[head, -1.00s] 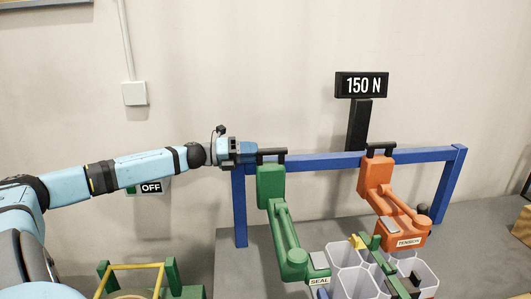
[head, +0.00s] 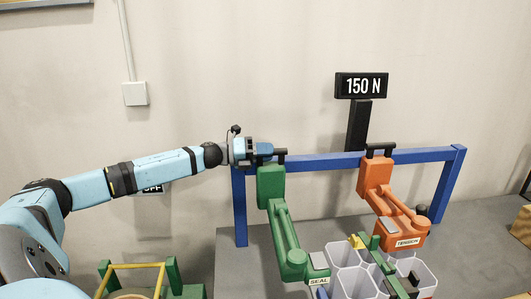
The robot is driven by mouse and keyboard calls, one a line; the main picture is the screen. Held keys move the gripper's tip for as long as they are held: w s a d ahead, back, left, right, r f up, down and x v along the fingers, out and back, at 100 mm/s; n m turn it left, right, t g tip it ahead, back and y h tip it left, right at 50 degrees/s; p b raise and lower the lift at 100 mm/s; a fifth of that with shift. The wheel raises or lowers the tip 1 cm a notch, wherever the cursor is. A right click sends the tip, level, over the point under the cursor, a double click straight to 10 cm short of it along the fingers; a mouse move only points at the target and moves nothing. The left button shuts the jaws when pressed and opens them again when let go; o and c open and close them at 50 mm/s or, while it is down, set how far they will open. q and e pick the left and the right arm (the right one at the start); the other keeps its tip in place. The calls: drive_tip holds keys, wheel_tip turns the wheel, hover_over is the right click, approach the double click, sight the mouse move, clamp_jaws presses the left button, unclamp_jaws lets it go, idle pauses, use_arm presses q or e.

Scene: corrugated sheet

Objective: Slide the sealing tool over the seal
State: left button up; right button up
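The green sealing tool (head: 283,227), labelled SEAL, hangs from the blue rail (head: 330,163) by its black top handle (head: 272,154). Its lower end sits beside the white hexagonal tubes (head: 352,280). My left gripper (head: 262,152) is at the left end of that handle; its fingers are too small and covered to tell whether they are open or shut. A yellow piece (head: 356,242), perhaps the seal, sits at the back of the tubes near a green strap (head: 385,262). My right gripper is not in view.
The orange tool (head: 376,180), labelled TENSION, hangs on the rail to the right. A black display (head: 361,85) reads 150 N. A green and yellow frame (head: 135,267) stands at lower left. The grey tabletop (head: 240,272) is bare left of the sealing tool.

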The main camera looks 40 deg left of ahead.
use_arm(q)
clamp_jaws()
drive_tip(key=shift+w+d+r, duration=0.1)
drive_tip(key=shift+w+d, duration=0.05)
drive_tip(key=shift+w, duration=0.1)
drive_tip(key=p+x, duration=0.4)
drive_tip(key=x, duration=1.5)
drive_tip(key=shift+w, duration=0.3)
drive_tip(key=shift+d, duration=0.15)
